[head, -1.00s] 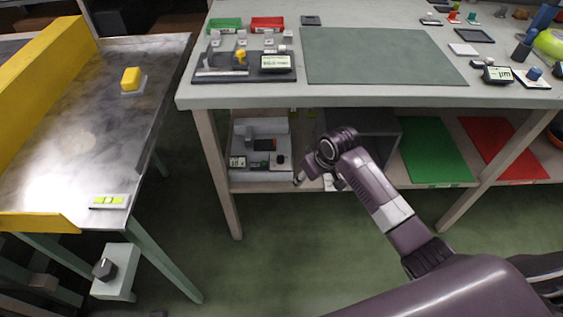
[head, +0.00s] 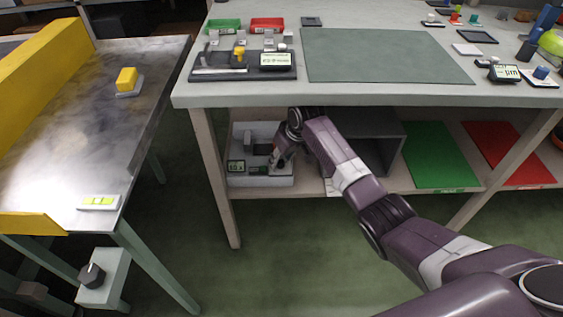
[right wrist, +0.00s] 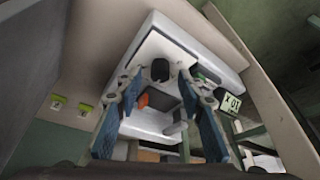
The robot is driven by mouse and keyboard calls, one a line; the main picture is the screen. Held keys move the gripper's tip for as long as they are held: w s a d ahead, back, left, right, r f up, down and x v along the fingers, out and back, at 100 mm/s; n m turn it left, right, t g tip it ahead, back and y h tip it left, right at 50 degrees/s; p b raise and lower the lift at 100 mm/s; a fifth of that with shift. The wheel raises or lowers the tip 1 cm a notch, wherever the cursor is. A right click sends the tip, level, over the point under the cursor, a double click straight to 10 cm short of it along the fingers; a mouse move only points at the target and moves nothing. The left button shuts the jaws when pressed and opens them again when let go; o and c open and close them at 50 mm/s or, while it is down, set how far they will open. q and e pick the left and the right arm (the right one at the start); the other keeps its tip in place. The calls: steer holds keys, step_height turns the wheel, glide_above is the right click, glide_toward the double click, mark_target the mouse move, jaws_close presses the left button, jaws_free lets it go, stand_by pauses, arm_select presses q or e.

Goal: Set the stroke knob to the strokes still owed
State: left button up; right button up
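A white unit (head: 262,181) sits on the lower shelf, with a grey post (head: 248,138) and a small display (head: 236,166). In the right wrist view the unit's white body (right wrist: 170,27) shows a dark round knob (right wrist: 160,70), a red-orange block (right wrist: 143,100) and the display (right wrist: 231,103), whose text I cannot read surely. My right gripper (head: 281,160) is over the unit's right part and hides the knob in the head view. In the wrist view the gripper (right wrist: 160,95) is open, the knob showing beyond and between its fingers, apparently untouched. My left gripper is out of view.
Another dark knob (head: 92,275) is on a box below the conveyor table (head: 70,130). The workbench top (head: 220,101) is above the shelf. A grey open box (head: 372,140) stands right of the unit; green (head: 437,155) and red (head: 507,150) mats lie beyond.

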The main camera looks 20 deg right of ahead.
steer(key=shift+f, duration=0.45)
steer(key=shift+c, duration=0.6)
jaws_close()
